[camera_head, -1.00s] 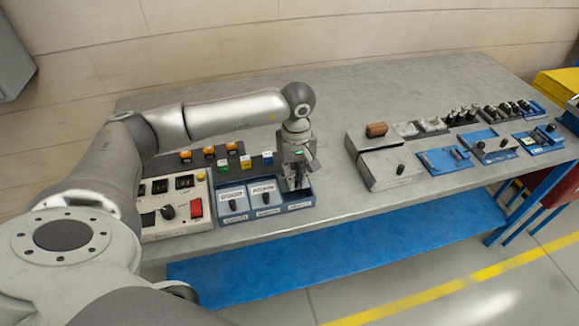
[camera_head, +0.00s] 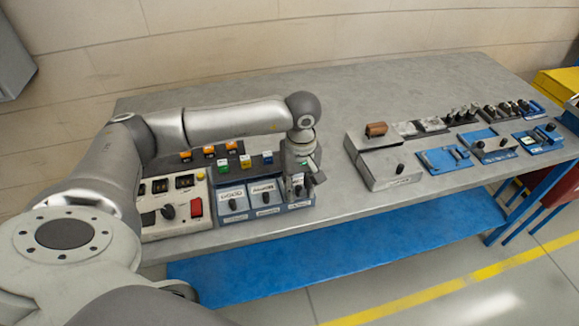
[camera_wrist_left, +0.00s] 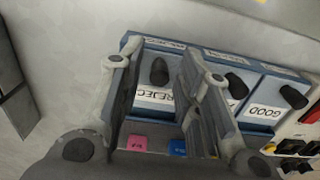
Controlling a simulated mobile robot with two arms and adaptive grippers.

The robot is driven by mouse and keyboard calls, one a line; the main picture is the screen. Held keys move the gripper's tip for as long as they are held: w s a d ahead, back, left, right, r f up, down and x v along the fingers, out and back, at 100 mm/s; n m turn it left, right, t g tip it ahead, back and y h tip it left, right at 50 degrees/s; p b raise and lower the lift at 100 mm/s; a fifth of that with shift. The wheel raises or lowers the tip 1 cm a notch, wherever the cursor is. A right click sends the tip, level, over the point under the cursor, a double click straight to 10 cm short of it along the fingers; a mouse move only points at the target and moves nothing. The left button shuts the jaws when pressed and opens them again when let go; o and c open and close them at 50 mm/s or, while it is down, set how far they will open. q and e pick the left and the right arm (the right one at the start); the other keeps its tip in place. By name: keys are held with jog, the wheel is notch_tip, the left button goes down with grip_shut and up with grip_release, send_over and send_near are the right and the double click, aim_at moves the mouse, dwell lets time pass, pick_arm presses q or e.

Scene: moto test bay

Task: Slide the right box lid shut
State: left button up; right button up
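A blue box with three lidded compartments (camera_head: 266,212) stands at the table's front edge. Its right lid, marked REJECT (camera_wrist_left: 155,98), has a dark knob (camera_wrist_left: 159,72) and looks about level with the neighbouring lids; its edges are partly hidden by my fingers. The middle lid (camera_head: 264,192) and the left lid, marked GOOD (camera_head: 233,199), lie over their compartments. My left gripper (camera_head: 298,190) is low over the right lid. In the left wrist view its fingers (camera_wrist_left: 155,85) are apart, one to each side of the knob, without clear contact. My right gripper is not in view.
A grey box (camera_head: 389,167) and blue fixtures (camera_head: 442,160) are farther right. The table between is clear.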

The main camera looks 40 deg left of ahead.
aim_at(299, 188)
pick_arm(q)
jog(key=shift+a+r+p, duration=0.1)
jog(key=shift+r+p, duration=0.25)
jog(key=shift+r, duration=0.3)
jog(key=shift+r+p, duration=1.3)
jog(key=shift+r, duration=1.6)
